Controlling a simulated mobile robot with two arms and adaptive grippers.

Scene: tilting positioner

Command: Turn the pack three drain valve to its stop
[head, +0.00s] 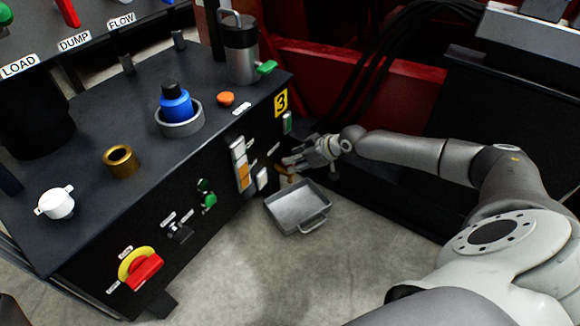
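The black pack (150,160) carries a yellow label with a 3 (281,102) near its right corner. Low on its front face is a small brass-coloured part (285,173), which looks like the drain valve. My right gripper (292,161) is at this part, its fingers pointing left towards the pack face. It partly hides the valve, and I cannot tell whether the fingers touch it or how far it is turned. The finger opening is too small to judge. A grey metal tray (283,222) with a handle sits on the floor below the valve. My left gripper is out of view.
The front face also holds a red rotary switch on a yellow plate (140,268), a green knob (209,200) and an orange-white gauge strip (240,163). A red frame (400,82) with black cables stands behind my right forearm. The concrete floor (270,270) in front is clear.

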